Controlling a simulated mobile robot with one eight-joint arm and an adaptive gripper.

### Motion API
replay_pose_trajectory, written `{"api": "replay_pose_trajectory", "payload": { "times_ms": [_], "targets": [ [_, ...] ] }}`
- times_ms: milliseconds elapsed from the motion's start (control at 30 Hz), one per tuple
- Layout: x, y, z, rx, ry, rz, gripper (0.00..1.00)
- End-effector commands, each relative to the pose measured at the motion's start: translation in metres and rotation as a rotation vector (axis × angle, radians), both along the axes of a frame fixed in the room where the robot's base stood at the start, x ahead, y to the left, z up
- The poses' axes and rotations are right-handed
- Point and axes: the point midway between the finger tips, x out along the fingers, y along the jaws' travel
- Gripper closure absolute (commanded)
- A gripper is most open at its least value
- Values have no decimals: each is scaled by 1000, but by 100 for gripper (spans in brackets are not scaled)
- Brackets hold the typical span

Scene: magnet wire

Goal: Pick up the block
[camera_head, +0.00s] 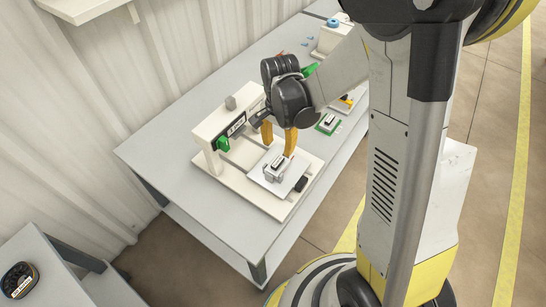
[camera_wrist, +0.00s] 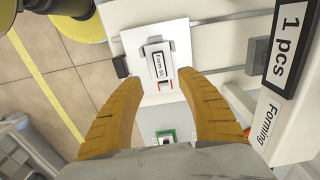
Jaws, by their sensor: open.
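The block (camera_wrist: 158,63), small and grey with a white printed label, sits on a white square plate (camera_wrist: 130,45) in the wrist view. It also shows in the head view (camera_head: 275,168), on the plate at the front of a cream fixture. My gripper (camera_wrist: 159,84) is open, its two orange fingers spread wide with nothing between them. In the head view my gripper (camera_head: 279,138) is above the fixture, with one fingertip close to the block. I cannot tell whether it touches.
The cream fixture (camera_head: 204,131) has an upright bar with a green part (camera_head: 222,144); its label "1 pcs Forming" shows at right in the wrist view. It stands on a grey table (camera_head: 160,160). A small green-edged piece (camera_head: 327,124) lies to the right. The table's left end is clear.

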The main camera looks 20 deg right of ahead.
Motion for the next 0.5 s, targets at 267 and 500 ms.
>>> {"api": "replay_pose_trajectory", "payload": {
  "times_ms": [267, 500],
  "targets": [
    [0, 0, -37, 0, -1, 2, 55],
    [0, 2, -64, 0, -2, 3, 55]
  ]
}}
